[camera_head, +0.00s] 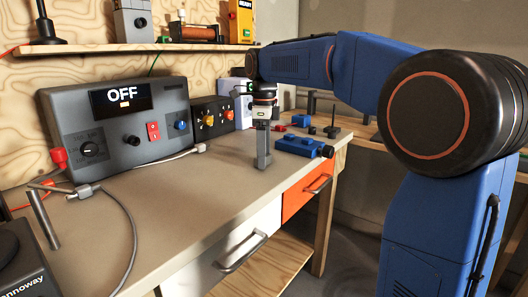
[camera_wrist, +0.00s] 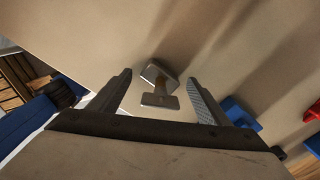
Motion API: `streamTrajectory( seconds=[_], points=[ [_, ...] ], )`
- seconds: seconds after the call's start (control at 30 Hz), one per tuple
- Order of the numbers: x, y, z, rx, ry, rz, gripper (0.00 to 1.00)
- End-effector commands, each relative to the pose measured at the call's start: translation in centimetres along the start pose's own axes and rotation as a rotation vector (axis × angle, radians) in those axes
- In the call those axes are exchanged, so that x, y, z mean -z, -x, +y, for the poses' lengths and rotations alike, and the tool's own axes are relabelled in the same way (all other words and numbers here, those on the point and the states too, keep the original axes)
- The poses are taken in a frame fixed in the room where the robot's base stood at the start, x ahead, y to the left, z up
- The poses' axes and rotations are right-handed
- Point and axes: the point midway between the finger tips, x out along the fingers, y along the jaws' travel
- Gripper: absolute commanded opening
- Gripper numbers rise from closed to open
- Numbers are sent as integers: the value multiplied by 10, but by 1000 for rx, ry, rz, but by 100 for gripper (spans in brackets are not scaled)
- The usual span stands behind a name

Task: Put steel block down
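The steel block (camera_wrist: 160,101) is a small grey metal piece with a narrow, brownish middle. In the wrist view it lies between the two dark fingers of my gripper (camera_wrist: 160,78), with a visible gap on each side. The fingers are spread apart. In the head view my gripper points straight down over the workbench (camera_head: 190,185). A grey upright shape below the wrist widens at its foot, where the steel block (camera_head: 263,161) appears to be at the bench top. Finger and block are hard to tell apart there.
A blue vise-like tool (camera_head: 303,147) and small red pieces lie just right of my gripper. A grey power unit (camera_head: 120,125) reading OFF stands at the back left, with a cable across the bench. The bench middle is clear. The front edge has drawers (camera_head: 306,188).

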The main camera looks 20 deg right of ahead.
Motion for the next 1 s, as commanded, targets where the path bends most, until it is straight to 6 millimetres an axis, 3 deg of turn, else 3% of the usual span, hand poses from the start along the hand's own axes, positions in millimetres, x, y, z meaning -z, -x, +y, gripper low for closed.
streamTrajectory(
  seconds=[0.27, 0.43, 1.0],
  points=[
    [0, 1, 0, 0, 0, 0, 70],
    [0, 12, 0, 1, 0, 0, 70],
    [0, 109, -1, 1, 0, -1, 70]
  ],
)
